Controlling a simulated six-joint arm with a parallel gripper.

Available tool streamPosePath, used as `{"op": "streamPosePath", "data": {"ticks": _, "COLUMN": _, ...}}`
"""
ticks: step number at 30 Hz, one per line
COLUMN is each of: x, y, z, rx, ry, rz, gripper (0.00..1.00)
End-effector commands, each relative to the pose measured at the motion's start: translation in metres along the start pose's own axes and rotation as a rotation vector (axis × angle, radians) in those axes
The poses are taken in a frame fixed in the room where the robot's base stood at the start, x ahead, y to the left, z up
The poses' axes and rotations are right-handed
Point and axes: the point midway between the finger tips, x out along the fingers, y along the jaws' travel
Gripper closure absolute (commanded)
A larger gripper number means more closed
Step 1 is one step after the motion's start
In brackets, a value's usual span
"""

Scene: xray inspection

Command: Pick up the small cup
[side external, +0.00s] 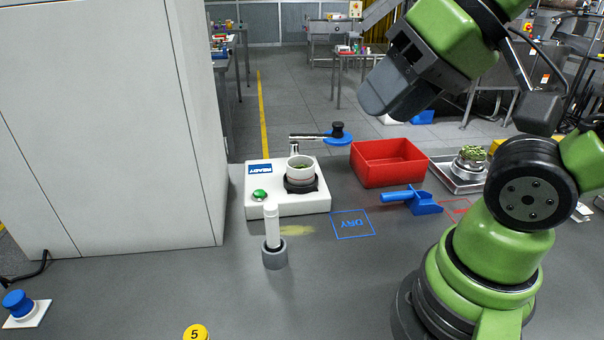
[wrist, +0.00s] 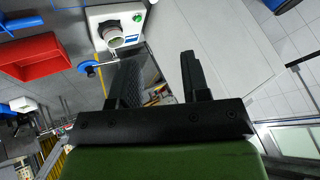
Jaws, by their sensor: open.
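The device carries a green button and a swing arm with a blue disc (side external: 337,139). A red bin (side external: 375,172), blue scoop (side external: 410,201), metal tray (side external: 445,178) and white tube (side external: 271,220) stand around it. A large white cabinet (side external: 100,120) is at left. The front counter is mostly clear.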

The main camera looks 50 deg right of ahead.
Motion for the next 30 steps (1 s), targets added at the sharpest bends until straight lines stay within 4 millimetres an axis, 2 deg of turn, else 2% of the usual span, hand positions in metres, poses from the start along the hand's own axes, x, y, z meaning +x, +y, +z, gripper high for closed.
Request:
{"op": "streamPosePath", "data": {"ticks": 13, "x": 0.0, "y": 0.0, "z": 0.0, "rx": 0.0, "ry": 0.0, "rz": 0.0, "gripper": 0.57}}
{"op": "streamPosePath", "data": {"ticks": 20, "x": 0.0, "y": 0.0, "z": 0.0, "rx": 0.0, "ry": 0.0, "rz": 0.0, "gripper": 0.06}}
{"op": "streamPosePath", "data": {"ticks": 30, "x": 0.0006, "y": -0.001, "z": -0.0055, "rx": 0.001, "ry": -0.007, "rz": 0.009, "gripper": 0.06}}
